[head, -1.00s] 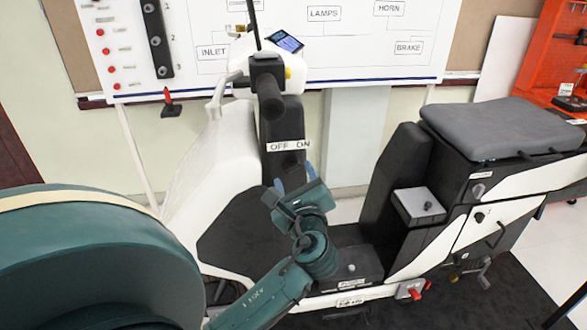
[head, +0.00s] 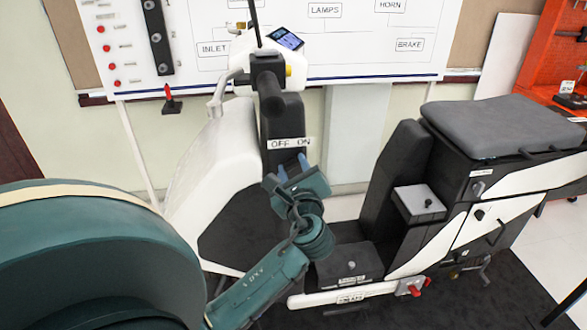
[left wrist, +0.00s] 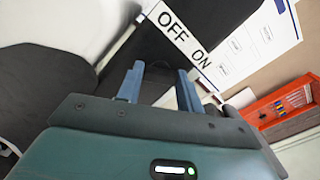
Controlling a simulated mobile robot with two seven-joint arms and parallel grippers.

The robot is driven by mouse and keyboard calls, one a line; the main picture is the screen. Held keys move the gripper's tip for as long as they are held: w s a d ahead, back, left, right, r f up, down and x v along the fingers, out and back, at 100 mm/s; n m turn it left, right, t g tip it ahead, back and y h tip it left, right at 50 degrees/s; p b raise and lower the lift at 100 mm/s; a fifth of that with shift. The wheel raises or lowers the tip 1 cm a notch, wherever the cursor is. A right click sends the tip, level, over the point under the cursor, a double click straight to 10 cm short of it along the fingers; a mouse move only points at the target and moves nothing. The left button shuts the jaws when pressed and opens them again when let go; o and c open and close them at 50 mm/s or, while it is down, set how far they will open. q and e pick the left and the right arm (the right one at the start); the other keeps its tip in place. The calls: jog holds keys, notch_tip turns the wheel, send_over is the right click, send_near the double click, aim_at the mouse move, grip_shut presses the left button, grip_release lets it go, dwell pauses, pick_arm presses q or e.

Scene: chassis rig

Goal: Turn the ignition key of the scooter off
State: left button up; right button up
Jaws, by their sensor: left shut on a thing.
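The scooter (head: 230,150) stands with its dark front column carrying an OFF ON label (head: 288,143); OFF is on the left, ON on the right. My left gripper (head: 292,164) is just below this label, its blue fingers pointing at the column. In the left wrist view, the fingers (left wrist: 160,72) stand a little apart at the dark panel, beside the OFF ON label (left wrist: 182,38). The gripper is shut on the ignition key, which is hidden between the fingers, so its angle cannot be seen. My right gripper is not in view.
The handlebar and its grip (head: 268,88) overhang the column above my gripper. The grey seat (head: 500,125) and black seat column are to the right. A whiteboard (head: 360,50) stands behind, and an orange rack (head: 560,60) is at the far right.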

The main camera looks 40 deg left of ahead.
pick_arm(q)
jog(key=shift+c, duration=1)
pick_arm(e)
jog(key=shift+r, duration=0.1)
